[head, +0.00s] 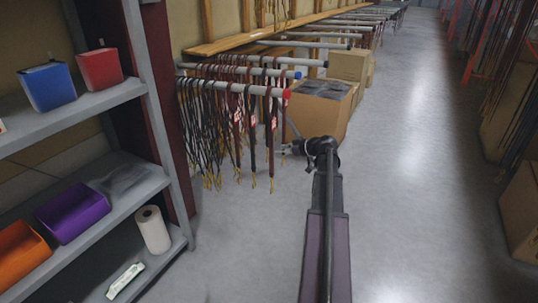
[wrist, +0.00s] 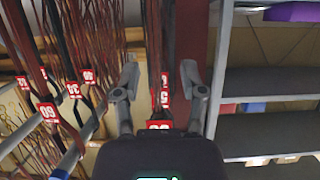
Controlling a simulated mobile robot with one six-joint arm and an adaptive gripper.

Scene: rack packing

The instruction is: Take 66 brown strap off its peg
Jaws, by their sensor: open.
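Brown straps (head: 270,135) with red-and-white tags hang among dark ones from the red-ended peg (head: 262,90) in the head view. The number 66 is not readable there. In the wrist view, brown-red straps (wrist: 153,35) run between the two fingers of my gripper (wrist: 160,75). A tag (wrist: 165,97) on them shows a 5, and a lower tag (wrist: 158,125) is mostly hidden by my gripper body, so I cannot tell which is 66. My gripper (head: 288,149) is open, just right of the hanging straps in the head view, with nothing clasped.
Other tagged straps, one marked 60 (wrist: 47,112), hang close on the left in the wrist view. A blue-ended peg (head: 297,75) is behind the red one. Cardboard boxes (head: 318,112) stand behind. A grey shelf (head: 80,107) is at left; the aisle floor (head: 400,200) is clear.

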